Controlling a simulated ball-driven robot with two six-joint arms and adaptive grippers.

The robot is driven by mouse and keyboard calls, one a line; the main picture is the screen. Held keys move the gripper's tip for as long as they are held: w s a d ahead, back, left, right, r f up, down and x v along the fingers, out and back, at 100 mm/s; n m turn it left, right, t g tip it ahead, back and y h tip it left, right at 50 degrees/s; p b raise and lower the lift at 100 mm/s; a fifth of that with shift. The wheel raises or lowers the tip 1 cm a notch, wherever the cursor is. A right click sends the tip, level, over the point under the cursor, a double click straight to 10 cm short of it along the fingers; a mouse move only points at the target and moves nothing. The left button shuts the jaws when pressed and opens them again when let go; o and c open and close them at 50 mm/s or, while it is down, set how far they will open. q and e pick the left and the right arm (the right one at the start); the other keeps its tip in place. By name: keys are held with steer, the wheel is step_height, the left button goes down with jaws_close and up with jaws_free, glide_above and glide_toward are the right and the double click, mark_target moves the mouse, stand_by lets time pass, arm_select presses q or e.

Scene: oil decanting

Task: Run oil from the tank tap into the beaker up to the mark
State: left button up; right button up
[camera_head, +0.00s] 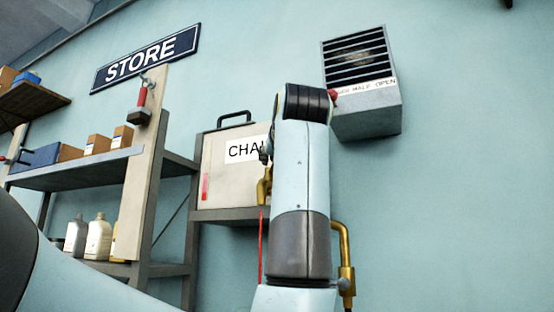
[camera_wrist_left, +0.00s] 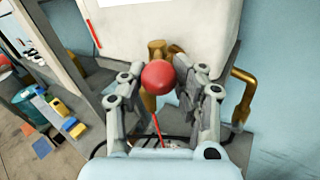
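The oil tank (camera_head: 225,178) is a beige box with a black handle, a partly covered "CHA" label and a red strip at its lower left. The brass tap (camera_head: 264,190) shows beside my arm. A thin red line (camera_head: 261,245) hangs straight down below it, like a stream. In the left wrist view a red ball knob (camera_wrist_left: 158,77) sits in front of brass fittings. My left gripper (camera_wrist_left: 168,92) has its fingers apart on either side of the knob, with gaps visible. My arm hides it in the head view. I see neither my right gripper nor a recognisable beaker.
A bent brass pipe (camera_head: 346,255) is right of my arm. A grey vent box (camera_head: 365,120) hangs on the wall. Shelving (camera_head: 95,170) with boxes and bottles stands left, its post (camera_head: 143,190) near the tank. The wall at right is bare.

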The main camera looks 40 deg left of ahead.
arm_select(q)
steer(key=o, duration=0.4)
steer(key=shift+s+d+r, duration=0.15)
steer(key=shift+r, duration=0.1)
steer(key=v, duration=0.7)
steer(key=shift+d+f, duration=0.1)
steer(key=shift+f, duration=0.05)
